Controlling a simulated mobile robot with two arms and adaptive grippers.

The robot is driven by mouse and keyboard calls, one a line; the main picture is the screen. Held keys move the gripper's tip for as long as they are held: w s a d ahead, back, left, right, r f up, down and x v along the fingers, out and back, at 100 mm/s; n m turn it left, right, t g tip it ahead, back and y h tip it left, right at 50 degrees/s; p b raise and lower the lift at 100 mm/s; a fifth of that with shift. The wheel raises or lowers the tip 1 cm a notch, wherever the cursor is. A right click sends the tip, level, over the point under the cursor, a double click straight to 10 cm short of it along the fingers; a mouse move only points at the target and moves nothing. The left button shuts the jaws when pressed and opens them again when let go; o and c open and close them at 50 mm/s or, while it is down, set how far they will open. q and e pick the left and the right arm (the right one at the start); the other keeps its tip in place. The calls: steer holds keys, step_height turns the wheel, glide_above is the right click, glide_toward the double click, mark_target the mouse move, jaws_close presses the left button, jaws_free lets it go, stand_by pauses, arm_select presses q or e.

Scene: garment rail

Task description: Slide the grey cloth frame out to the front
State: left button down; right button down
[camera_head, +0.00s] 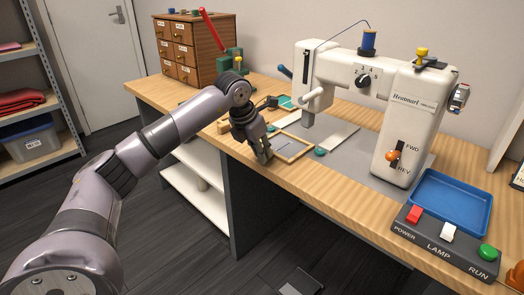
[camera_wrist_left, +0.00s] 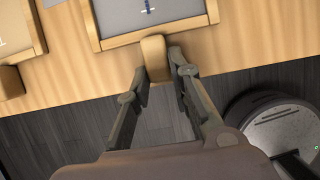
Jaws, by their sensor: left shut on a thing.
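The grey cloth frame (camera_head: 299,156) lies on the wooden table, left of the sewing machine's foot. It has a wooden rim around grey cloth. In the left wrist view the frame (camera_wrist_left: 112,43) is cut off at the top, and a blue mark shows on its cloth. A wooden tab (camera_wrist_left: 155,48) sticks out from its near side over the table's front edge. My left gripper (camera_head: 264,157) is shut on this tab; in the left wrist view its fingers (camera_wrist_left: 159,68) sit on either side of it. My right gripper is not in view.
The white sewing machine (camera_head: 405,125) stands behind and right of the frame. A blue tray (camera_head: 452,203) and a button panel (camera_head: 440,243) are further right. Another wooden-rimmed frame (camera_wrist_left: 39,28) lies to the left in the left wrist view. Open floor lies before the table.

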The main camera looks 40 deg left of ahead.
arm_select(q)
steer(key=shift+s, duration=0.15)
steer(key=c, duration=1.4)
jaws_free()
steer(key=shift+o, duration=0.2)
steer(key=shift+r, duration=0.1)
steer(key=shift+s+r, duration=0.1)
steer(key=shift+r, duration=0.25)
steer(key=v, duration=1.1)
